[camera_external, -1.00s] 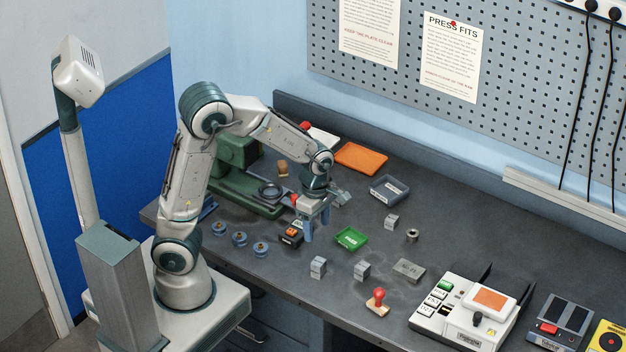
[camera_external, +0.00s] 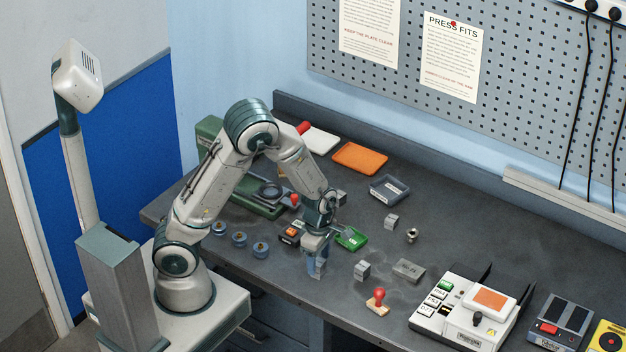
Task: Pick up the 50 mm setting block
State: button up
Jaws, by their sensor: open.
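My gripper (camera_external: 316,262) points down with its blue fingers open, low over the near part of the bench. A small grey metal block (camera_external: 319,269) stands at the fingertips, partly hidden by them. I cannot tell whether the fingers touch it. Two similar grey blocks stand apart from the gripper: one to the right (camera_external: 362,271) and one farther back (camera_external: 391,221). A flatter grey plate-like block (camera_external: 408,270) lies farther right. Their markings are too small to read, so I cannot tell which is the 50 mm one.
A green tray (camera_external: 351,239) lies just behind my gripper, with a small orange-and-black device (camera_external: 292,233) to the left. A red-handled stamp (camera_external: 378,301) stands at the front right. Blue spools (camera_external: 239,239) are left. A white machine (camera_external: 465,311) stands on the right.

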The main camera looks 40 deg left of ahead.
jog(key=shift+f, duration=1.45)
jog(key=shift+w, duration=0.1)
grip_shut()
jog(key=shift+r, duration=0.1)
